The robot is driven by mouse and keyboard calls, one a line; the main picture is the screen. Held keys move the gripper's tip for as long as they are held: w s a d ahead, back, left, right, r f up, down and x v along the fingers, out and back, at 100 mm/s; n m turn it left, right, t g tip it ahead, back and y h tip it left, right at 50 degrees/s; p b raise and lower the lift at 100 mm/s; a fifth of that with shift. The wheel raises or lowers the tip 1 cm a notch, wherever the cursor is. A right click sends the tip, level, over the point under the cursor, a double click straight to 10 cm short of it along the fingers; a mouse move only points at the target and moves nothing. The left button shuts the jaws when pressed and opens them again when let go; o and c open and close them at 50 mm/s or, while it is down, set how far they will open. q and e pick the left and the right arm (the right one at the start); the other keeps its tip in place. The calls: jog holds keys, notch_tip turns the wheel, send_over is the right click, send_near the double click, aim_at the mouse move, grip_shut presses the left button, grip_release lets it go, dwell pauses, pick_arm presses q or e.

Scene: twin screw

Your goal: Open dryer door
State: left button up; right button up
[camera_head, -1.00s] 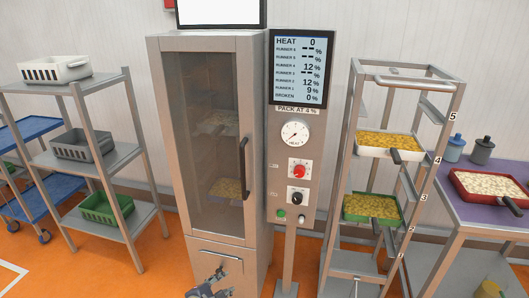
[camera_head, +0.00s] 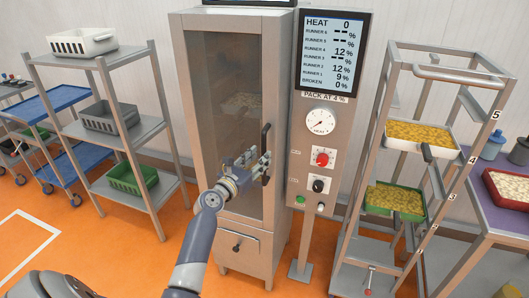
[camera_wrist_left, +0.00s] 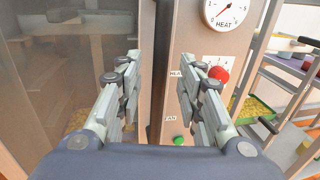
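The dryer (camera_head: 236,248) is a tall metal cabinet with a glass door (camera_head: 225,110), which looks shut. A dark vertical handle (camera_head: 266,138) runs along the door's right side; it also shows in the left wrist view (camera_wrist_left: 160,75). My left gripper (camera_head: 262,163) is at the lower part of the handle. In the left wrist view its two fingers (camera_wrist_left: 158,98) are spread apart, with the handle showing between them; I cannot tell whether they touch it. The fingers hide part of the handle in the head view. My right gripper is not in view.
The control panel (camera_head: 323,150) with dial and knobs stands close to the right of the handle. A rack with trays of yellow pieces (camera_head: 395,200) is further right. A shelf with bins (camera_head: 135,180) is at the left. The orange floor (camera_head: 130,255) before the dryer is clear.

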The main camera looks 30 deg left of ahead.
pick_arm(q)
jog(key=shift+w+a, duration=0.1)
jog(key=shift+w, duration=1.8)
grip_shut()
